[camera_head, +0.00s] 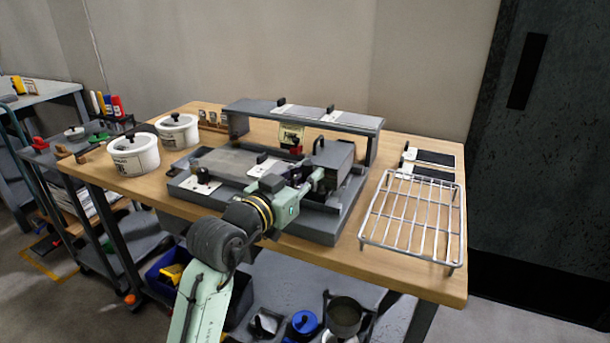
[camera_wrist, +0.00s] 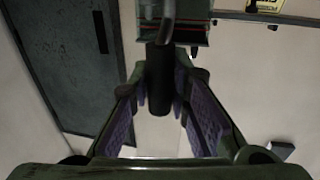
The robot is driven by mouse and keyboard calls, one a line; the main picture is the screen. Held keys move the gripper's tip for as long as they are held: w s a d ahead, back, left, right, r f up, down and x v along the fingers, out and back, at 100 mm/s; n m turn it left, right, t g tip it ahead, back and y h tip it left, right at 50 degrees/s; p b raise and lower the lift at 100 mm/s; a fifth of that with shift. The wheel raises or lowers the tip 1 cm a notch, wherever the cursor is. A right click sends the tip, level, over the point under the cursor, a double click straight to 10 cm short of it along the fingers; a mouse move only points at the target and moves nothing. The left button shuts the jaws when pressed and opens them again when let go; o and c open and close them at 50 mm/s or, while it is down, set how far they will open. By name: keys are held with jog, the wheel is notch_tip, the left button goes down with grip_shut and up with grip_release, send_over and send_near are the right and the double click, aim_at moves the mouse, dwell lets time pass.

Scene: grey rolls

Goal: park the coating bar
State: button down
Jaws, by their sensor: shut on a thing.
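My gripper (camera_head: 316,178) is low over the right part of the grey coating machine (camera_head: 205,192), beside the grey block (camera_head: 335,158) with a black handle on top. In the wrist view my gripper (camera_wrist: 168,100) has its purple-padded fingers shut on a dark upright handle (camera_wrist: 160,80). A grey curved rod runs from this handle to the top edge of that view. I cannot tell from these frames whether the handle belongs to the coating bar. In the head view my wrist and fingers hide part of the machine there.
A grey raised shelf (camera_head: 345,117) stands behind the machine. A wire rack (camera_head: 412,215) and dark panels (camera_head: 428,157) lie to the right. Two white lidded pots (camera_head: 135,155) stand at left. Bare wood (camera_head: 255,245) shows along the front edge.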

jog(key=c, duration=1.6)
grip_release()
jog(key=shift+s+d, duration=0.2)
jog(key=shift+d, duration=0.15)
jog(key=shift+c, duration=0.2)
jog(key=shift+o, duration=0.8)
jog(key=shift+a, duration=0.1)
jog(key=shift+a, duration=0.1)
jog(key=v, duration=1.1)
jog(key=shift+s+a, duration=0.3)
